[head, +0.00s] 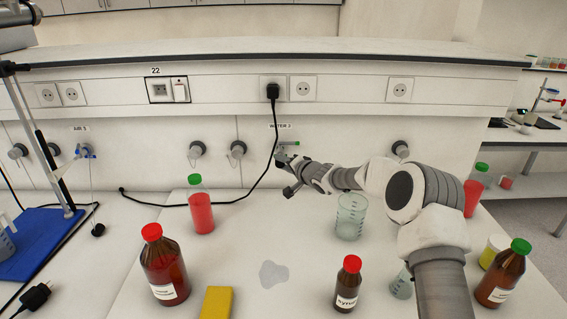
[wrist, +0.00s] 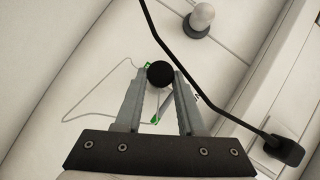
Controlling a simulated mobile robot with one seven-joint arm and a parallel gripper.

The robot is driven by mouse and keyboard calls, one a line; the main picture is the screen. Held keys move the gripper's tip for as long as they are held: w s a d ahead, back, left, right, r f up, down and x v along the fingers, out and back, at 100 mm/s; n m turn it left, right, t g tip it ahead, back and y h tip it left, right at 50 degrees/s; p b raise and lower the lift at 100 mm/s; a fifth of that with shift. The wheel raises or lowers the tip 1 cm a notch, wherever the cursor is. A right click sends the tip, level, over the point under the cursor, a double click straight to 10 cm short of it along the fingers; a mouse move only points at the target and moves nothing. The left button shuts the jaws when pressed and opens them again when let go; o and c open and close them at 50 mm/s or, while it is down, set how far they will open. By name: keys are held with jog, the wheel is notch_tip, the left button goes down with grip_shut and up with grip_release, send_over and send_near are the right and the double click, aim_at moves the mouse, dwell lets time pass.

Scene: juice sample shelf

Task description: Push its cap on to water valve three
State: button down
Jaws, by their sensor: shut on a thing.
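Water valve three (head: 290,143), with a green handle, is on the wall under the "WATER 3" label in the head view. My gripper (head: 284,163) is right at it and hides most of its body. In the wrist view my gripper (wrist: 161,80) is shut on the round black cap (wrist: 160,73), held between the fingertips. Green parts of the valve (wrist: 155,121) show around and between the fingers. A thin cord (wrist: 78,118) loops out to the left. The cap covers the valve's outlet side, so I cannot tell whether they touch.
A black power cable (head: 274,130) hangs from the socket close beside the valve. A glass beaker (head: 350,217) stands below my arm.

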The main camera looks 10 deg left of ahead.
jog(key=shift+w+a+p, duration=0.15)
jog(key=shift+w+p, duration=0.45)
jog(key=shift+p, duration=0.85)
jog(key=shift+w+a+p, duration=0.15)
jog(key=shift+w+p, duration=0.45)
jog(key=shift+p, duration=0.85)
jog(key=shift+w+r+p, duration=0.1)
jog(key=shift+r+p, duration=0.05)
jog(key=shift+p, duration=0.25)
dwell(0.4)
jog(key=shift+c, duration=2.2)
grip_release()
jog(key=shift+w, duration=0.1)
